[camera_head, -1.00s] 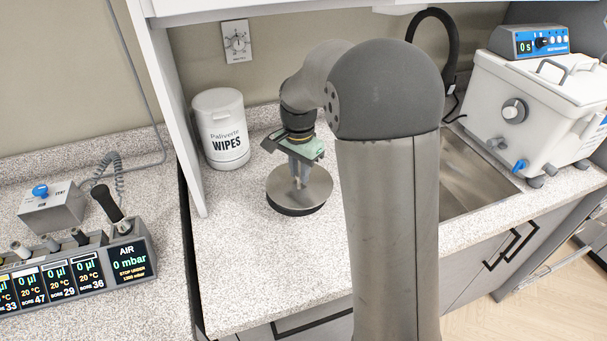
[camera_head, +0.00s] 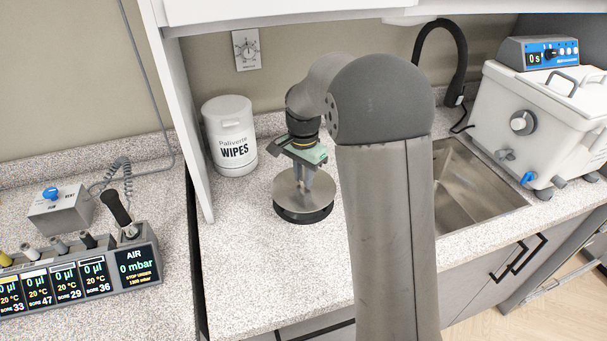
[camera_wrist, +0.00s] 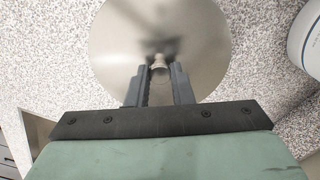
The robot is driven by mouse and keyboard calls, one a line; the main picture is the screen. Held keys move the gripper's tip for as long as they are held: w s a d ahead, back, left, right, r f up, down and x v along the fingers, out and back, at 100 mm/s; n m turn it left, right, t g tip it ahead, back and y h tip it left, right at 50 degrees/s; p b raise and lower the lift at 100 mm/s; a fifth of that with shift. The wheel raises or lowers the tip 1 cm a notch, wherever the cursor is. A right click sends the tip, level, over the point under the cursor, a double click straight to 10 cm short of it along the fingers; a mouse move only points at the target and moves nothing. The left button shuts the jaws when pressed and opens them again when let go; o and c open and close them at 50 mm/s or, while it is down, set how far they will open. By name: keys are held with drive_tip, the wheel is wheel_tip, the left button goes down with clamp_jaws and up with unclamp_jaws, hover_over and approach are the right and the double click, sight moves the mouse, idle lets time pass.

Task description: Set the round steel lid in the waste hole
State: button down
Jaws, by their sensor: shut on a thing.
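The round steel lid (camera_head: 286,190) is a flat, shiny disc on the counter's left part, in front of the wipes tub. A dark round band (camera_head: 306,217) shows under its front edge; I cannot tell whether this is the lid's underside or the rim of the waste hole. My gripper (camera_head: 303,184) points down over the lid's middle. In the wrist view, the lid (camera_wrist: 115,50) fills the upper middle, and my gripper (camera_wrist: 159,72) is shut on the small knob (camera_wrist: 160,62) at its centre. The waste hole's opening is not visible.
The white wipes tub (camera_head: 231,140) stands close behind the lid to the left. A white cabinet side panel (camera_head: 181,120) is further left. The steel sink (camera_head: 480,190) lies to the right, past my arm. Counter in front of the lid is clear.

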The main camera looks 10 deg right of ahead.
sight(303, 187)
drive_tip(key=shift+f+b, duration=0.95)
drive_tip(key=shift+f, duration=0.55)
drive_tip(key=shift+f+b, duration=0.35)
drive_tip(key=shift+f, duration=0.25)
drive_tip(key=shift+f, duration=0.1)
drive_tip(key=shift+f, duration=0.25)
drive_tip(key=c, duration=1.2)
unclamp_jaws()
